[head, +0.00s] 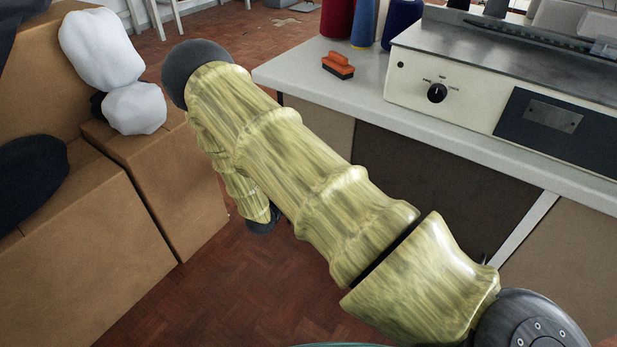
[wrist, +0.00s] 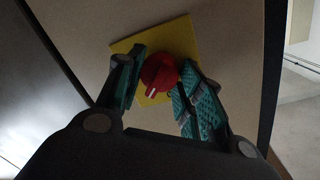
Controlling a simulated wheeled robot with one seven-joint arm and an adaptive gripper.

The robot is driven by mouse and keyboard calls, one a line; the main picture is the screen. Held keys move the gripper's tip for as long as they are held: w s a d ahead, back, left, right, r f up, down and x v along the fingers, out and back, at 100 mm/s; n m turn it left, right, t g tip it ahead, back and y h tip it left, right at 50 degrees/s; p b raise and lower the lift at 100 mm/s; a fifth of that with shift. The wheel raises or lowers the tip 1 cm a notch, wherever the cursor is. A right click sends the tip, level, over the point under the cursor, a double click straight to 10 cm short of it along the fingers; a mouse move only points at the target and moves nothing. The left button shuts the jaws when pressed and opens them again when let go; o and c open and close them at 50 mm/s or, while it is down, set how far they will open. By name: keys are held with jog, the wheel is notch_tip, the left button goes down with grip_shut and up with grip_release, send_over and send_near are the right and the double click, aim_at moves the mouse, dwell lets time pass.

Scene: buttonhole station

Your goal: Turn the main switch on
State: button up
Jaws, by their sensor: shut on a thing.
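The main switch is a red round knob (wrist: 158,68) with a white mark, on a square yellow plate (wrist: 182,38) fixed to a beige panel in the wrist view. The white mark points down and slightly left of the knob's middle. My gripper (wrist: 157,78) has one teal-padded finger on each side of the knob and is shut on it. The lower part of the knob lies between the fingers. In the head view neither the red switch nor my gripper shows.
A white-topped table (head: 300,77) bears a machine (head: 480,80) with a black dial (head: 437,93), an orange block (head: 338,66) and thread cones (head: 364,22). Cardboard boxes (head: 90,260) with white bundles (head: 100,48) stand at the left. Brown floor (head: 240,290) shows between.

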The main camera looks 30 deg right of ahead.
jog(key=shift+m+t+p, duration=0.4)
jog(key=shift+m+p, duration=0.75)
jog(key=shift+m, duration=2.75)
jog(key=shift+y, duration=0.3)
jog(key=o, duration=1)
jog(key=v, duration=1.2)
jog(key=shift+s, duration=0.1)
